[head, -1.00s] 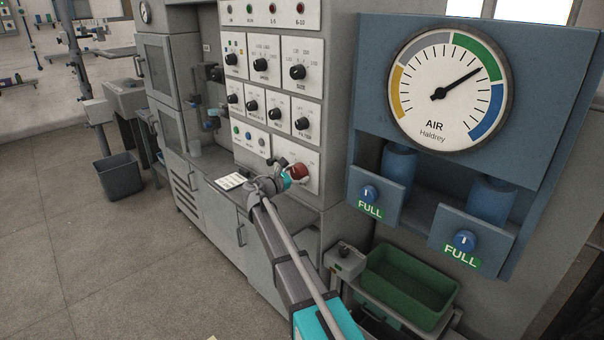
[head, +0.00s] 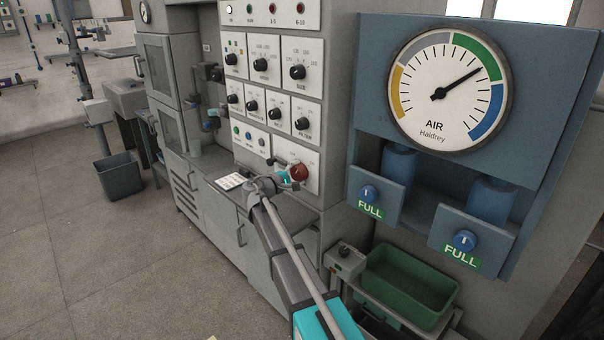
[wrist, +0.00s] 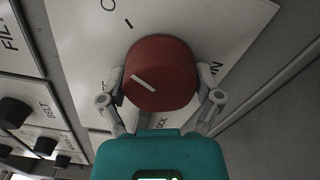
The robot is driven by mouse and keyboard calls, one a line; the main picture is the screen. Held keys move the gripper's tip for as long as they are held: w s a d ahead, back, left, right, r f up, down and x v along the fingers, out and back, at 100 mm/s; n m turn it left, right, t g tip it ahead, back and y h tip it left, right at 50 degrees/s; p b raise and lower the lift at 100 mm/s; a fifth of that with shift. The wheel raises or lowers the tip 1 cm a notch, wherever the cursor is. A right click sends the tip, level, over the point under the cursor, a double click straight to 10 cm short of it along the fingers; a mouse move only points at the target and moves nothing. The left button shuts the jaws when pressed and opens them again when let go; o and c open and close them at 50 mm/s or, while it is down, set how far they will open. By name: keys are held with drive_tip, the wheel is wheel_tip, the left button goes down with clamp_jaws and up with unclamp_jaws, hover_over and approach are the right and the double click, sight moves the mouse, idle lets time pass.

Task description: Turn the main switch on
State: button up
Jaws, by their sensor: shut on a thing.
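The main switch is a red round knob (head: 299,172) on the lowest white plate of the grey control panel. In the wrist view the red knob (wrist: 160,55) fills the middle, with a short white line slanting across its face. My gripper (wrist: 162,82) is shut on the knob, one finger on each side of it. In the head view my gripper (head: 287,177) is at the knob, its fingers partly hidden. The plate shows an "I" mark (wrist: 128,23); other lettering is partly covered by the knob and gripper.
Black knobs (head: 297,72) fill the panel above the switch. A round white lamp (head: 228,9) at the panel's top left is bright. A blue air unit with a gauge (head: 448,90) stands at right. A green bin (head: 408,285) is below it. The floor at left is open.

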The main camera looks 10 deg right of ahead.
drive_tip(key=shift+s+a+m, duration=0.1)
drive_tip(key=shift+a+m, duration=0.1)
drive_tip(key=shift+m, duration=1.7)
drive_tip(key=shift+f, duration=0.1)
drive_tip(key=o, duration=0.9)
drive_tip(key=v, duration=1.2)
